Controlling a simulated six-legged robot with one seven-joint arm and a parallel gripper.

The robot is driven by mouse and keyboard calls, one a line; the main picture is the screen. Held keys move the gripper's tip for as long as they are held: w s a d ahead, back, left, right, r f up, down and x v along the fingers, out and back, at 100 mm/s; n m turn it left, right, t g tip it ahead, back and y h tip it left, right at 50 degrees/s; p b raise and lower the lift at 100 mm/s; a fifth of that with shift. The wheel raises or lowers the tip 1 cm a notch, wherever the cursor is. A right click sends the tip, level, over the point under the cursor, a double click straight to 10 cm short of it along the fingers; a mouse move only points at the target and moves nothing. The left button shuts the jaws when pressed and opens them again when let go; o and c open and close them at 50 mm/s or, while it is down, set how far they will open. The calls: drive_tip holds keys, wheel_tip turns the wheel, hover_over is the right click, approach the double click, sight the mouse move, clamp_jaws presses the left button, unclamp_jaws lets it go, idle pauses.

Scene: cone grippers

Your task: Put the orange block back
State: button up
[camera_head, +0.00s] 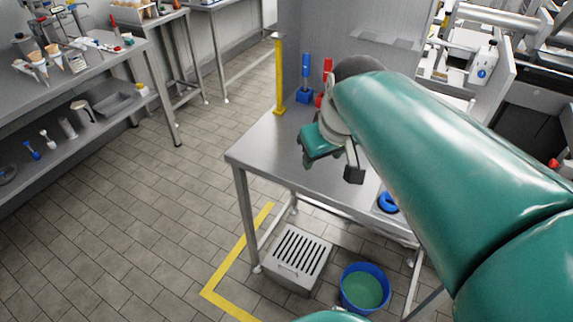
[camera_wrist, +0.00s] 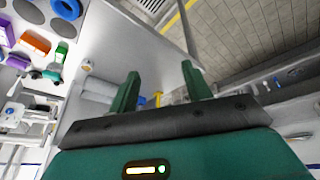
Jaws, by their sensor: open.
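My gripper (camera_wrist: 160,75) is open in the wrist view, its two green fingers apart with nothing between them. In the head view my gripper (camera_head: 316,148) hangs above the steel table (camera_head: 268,152), below the bend of my green arm. An orange block (camera_wrist: 35,42) shows at the left of the wrist view, on a pale surface, well away from the fingers. I cannot make out the orange block in the head view; my arm covers much of the table's right part.
A blue stand (camera_head: 305,95), a red one (camera_head: 322,97) and a yellow post (camera_head: 279,75) stand at the table's back. A blue ring (camera_head: 388,203) lies near its front edge. Below are a slotted steel box (camera_head: 297,258) and a blue bucket (camera_head: 363,289). Floor at left is clear.

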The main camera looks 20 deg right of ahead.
drive_tip(key=s+a+f+m+t, duration=0.1)
drive_tip(key=s+a+f, duration=0.1)
drive_tip(key=s+a, duration=0.4)
drive_tip(key=shift+s+a+f, duration=0.25)
drive_tip(key=shift+s+a, duration=0.15)
idle(0.7)
